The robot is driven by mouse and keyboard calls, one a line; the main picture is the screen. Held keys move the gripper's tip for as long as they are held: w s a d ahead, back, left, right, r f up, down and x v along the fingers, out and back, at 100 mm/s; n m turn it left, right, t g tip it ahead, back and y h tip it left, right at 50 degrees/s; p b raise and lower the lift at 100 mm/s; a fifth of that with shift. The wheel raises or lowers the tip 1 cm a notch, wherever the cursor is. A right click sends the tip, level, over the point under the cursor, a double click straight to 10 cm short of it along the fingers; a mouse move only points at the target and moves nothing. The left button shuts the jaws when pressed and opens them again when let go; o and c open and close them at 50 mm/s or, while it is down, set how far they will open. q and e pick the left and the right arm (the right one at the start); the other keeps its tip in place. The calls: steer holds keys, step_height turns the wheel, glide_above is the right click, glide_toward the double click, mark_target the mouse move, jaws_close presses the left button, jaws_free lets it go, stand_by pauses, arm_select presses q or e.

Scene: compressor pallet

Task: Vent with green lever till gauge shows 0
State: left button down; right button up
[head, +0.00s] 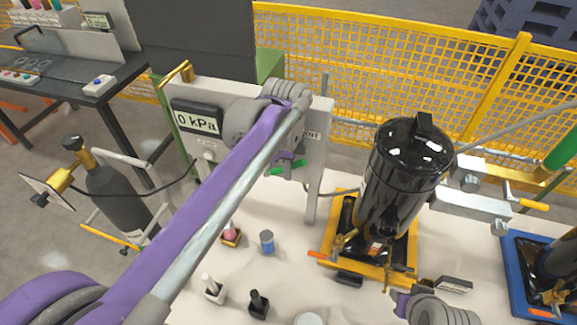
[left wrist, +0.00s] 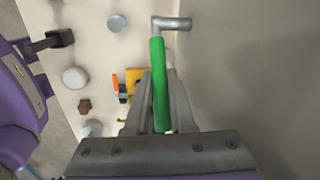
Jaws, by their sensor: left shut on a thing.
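The gauge (head: 197,121) on the upright grey panel reads 0 kPa. The green lever (left wrist: 159,85) hangs from a grey bent pipe in the left wrist view and runs between the fingers of my left gripper (left wrist: 160,115). In the head view the same gripper (head: 287,163) is at the panel, largely hidden by my purple arm; only small green bits of the lever (head: 277,171) show beside it. The left gripper is shut on the lever. My right gripper (head: 450,285) is low at the right, near the black compressor, and its jaws are unclear.
A black compressor (head: 403,175) stands on a yellow base right of the panel. A blue-based unit (head: 515,290) is at the right edge. Small bottles and caps (head: 267,243) stand on the pale surface. A dark gas cylinder (head: 120,195) stands left; a yellow fence (head: 400,75) is behind.

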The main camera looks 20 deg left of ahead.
mark_target(267, 171)
arm_select(q)
steer(key=shift+a+r, duration=0.1)
steer(key=shift+a+r+h, duration=0.45)
steer(key=shift+a+h, duration=0.1)
steer(key=shift+h, duration=0.55)
steer(key=shift+w+a+r+h+p, duration=0.1)
steer(key=shift+a+r+h+p, duration=0.2)
steer(key=shift+h, duration=0.3)
steer(key=shift+a+r+h+p, duration=0.15)
steer(key=shift+a+h, duration=0.25)
steer(key=shift+h, duration=0.2)
steer(key=shift+a+r+n+h+b, duration=0.25)
steer(key=shift+a+h, duration=0.55)
steer(key=shift+h, duration=0.55)
steer(key=shift+a+r+n+h+b, duration=0.2)
steer(key=shift+a+h, duration=0.6)
steer(key=shift+h, duration=0.55)
steer(key=c, duration=0.8)
jaws_free()
steer(key=shift+o, duration=0.2)
